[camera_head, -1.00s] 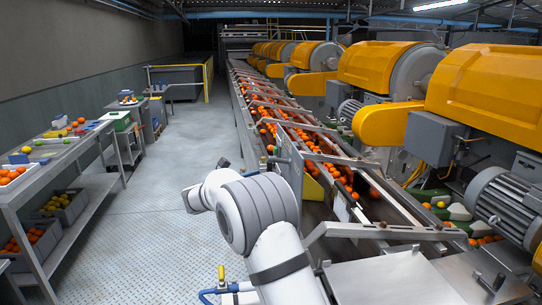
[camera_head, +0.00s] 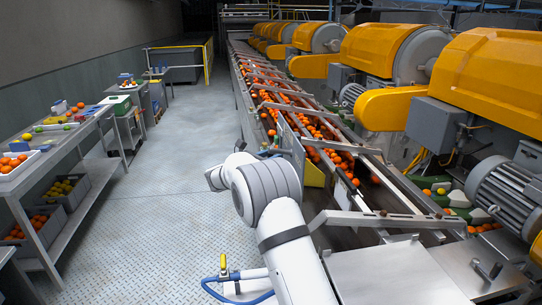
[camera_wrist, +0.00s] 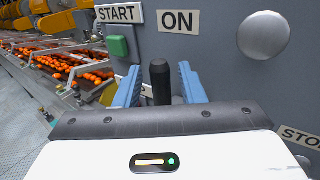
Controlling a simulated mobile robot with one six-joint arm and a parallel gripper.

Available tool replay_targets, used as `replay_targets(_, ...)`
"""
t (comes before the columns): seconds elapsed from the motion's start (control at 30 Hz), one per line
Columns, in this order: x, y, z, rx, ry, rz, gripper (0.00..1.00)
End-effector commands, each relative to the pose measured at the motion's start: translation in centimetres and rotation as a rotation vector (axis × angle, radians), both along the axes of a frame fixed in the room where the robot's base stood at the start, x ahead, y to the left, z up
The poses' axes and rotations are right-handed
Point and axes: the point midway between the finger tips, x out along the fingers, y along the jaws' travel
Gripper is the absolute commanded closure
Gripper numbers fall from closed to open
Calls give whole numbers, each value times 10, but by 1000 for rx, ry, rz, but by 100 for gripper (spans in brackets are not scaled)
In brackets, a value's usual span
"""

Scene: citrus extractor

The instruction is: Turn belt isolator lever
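A black lever handle (camera_wrist: 160,82) stands upright on a grey control panel (camera_wrist: 210,62) in the wrist view. I take it for the isolator lever. My gripper (camera_wrist: 160,84) has its two blue fingers on either side of the handle, with visible gaps. It is open and does not appear to touch the handle. An "ON" label (camera_wrist: 178,22) is above the handle. The lever's pivot and lower part are hidden behind my gripper body. In the head view, my gripper and the lever are hidden or cannot be made out.
The panel also carries a green button (camera_wrist: 118,46) below a "START" label (camera_wrist: 116,14), a round metal knob (camera_wrist: 263,35) and a partly cut-off "STOP" label (camera_wrist: 300,137). A conveyor with oranges (camera_head: 340,160) runs alongside. The walkway (camera_head: 190,130) is clear. A steel table (camera_head: 70,140) stands left.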

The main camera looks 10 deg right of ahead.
Motion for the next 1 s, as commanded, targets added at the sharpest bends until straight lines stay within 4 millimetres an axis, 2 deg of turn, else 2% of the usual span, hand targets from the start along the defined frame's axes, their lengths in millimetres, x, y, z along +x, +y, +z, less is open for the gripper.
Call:
replay_targets(0.07,0,0,0,0,0,-1,64)
replay_targets(0.5,0,-1,0,1,-1,-2,100)
replay_targets(1.0,-1,3,-1,0,-12,4,100)
